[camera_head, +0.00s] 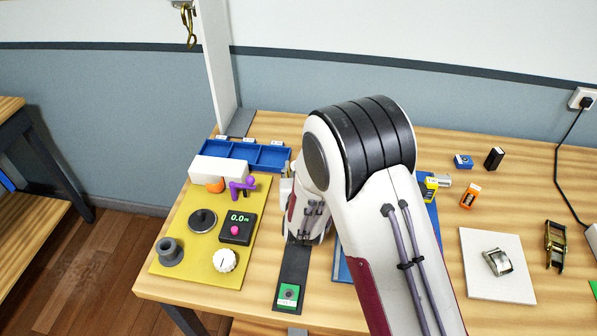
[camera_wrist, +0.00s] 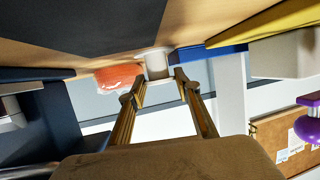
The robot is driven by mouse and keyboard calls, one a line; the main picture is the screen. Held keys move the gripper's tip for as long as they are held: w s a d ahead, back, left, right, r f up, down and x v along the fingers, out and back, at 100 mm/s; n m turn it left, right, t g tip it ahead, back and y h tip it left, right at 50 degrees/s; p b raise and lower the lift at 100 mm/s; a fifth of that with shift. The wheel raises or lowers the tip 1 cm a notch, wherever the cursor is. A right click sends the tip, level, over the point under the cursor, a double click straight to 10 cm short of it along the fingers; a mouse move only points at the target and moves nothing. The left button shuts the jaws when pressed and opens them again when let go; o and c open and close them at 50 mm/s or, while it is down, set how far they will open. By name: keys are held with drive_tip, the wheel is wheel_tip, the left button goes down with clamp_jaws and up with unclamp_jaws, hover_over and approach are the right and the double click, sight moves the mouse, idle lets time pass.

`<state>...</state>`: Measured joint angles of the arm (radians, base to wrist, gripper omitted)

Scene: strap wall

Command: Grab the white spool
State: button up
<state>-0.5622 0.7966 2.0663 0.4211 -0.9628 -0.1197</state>
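A small white cylindrical thing, which looks like the white spool (camera_wrist: 157,64), stands on the wooden table in the wrist view, where the picture is upside down. My gripper (camera_wrist: 155,86) has its two fingers apart, one on each side of the line to the spool. The spool shows beyond and between the fingertips; I cannot tell whether either finger touches it. In the head view my arm covers the gripper's fingers, and I cannot make out the spool for sure.
An orange thing (camera_wrist: 118,76) lies close beside the spool. A blue compartment tray (camera_head: 252,155) and a yellow board (camera_head: 186,240) with knobs stand left of my arm. A green-topped block (camera_head: 288,295) is on a dark strip. A white plate (camera_head: 490,283) with a buckle lies right.

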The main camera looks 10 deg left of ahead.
drive_tip(key=shift+c, duration=1.1)
drive_tip(key=shift+r, duration=0.1)
wheel_tip(320, 180, up, 10)
drive_tip(key=shift+d+f, duration=0.1)
drive_tip(key=shift+f, duration=0.1)
idle(0.5)
